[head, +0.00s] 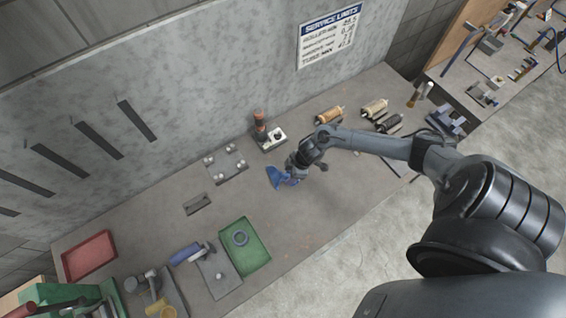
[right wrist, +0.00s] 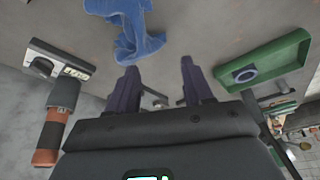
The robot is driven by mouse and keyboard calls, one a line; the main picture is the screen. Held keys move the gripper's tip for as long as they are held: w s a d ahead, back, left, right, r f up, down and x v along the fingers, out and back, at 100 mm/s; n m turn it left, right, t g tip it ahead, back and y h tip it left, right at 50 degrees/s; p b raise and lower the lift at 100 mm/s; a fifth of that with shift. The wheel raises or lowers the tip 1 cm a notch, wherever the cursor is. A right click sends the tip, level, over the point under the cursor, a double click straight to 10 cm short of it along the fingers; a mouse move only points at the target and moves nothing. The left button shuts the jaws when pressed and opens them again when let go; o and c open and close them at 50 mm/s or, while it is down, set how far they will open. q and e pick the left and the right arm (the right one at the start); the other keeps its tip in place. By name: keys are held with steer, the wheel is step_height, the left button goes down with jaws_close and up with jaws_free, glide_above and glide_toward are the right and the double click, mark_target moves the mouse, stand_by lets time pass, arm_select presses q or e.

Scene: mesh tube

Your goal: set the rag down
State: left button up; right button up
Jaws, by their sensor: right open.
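The blue rag (head: 273,177) is crumpled at the middle of the grey workbench, just left of my right gripper (head: 291,179) in the head view. In the right wrist view the rag (right wrist: 138,32) lies beyond the fingertips, mostly ahead of the left finger. My right gripper (right wrist: 161,68) is open with a clear gap between its fingers and nothing held there. The rag's lower end comes close to the left fingertip; I cannot tell whether they touch. My left gripper is not in view.
A green tray (head: 257,263) with a grey ring (head: 240,238) stands at the front left. Behind the rag are an orange-and-black upright tool (head: 260,127) and a plate with knobs (head: 226,176). Rollers (head: 374,108) lie to the right. Bare bench lies between rag and tray.

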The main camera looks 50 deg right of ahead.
steer(key=shift+w+d, duration=0.1)
steer(key=shift+w, duration=0.2)
steer(key=c, duration=0.4)
steer(key=w, duration=0.1)
steer(key=w+d, duration=0.1)
steer(key=w, duration=0.1)
steer(key=shift+w+d+f, duration=0.15)
steer(key=shift+w+f, duration=0.25)
jaws_close()
steer(key=shift+f, duration=1.45)
steer(key=shift+f+b, duration=0.1)
steer(key=shift+b, duration=0.25)
step_height(320, 180, down, 6)
steer(key=b, duration=0.5)
steer(key=shift+f, duration=0.25)
steer(key=shift+s+r, duration=0.1)
steer(key=shift+r, duration=0.05)
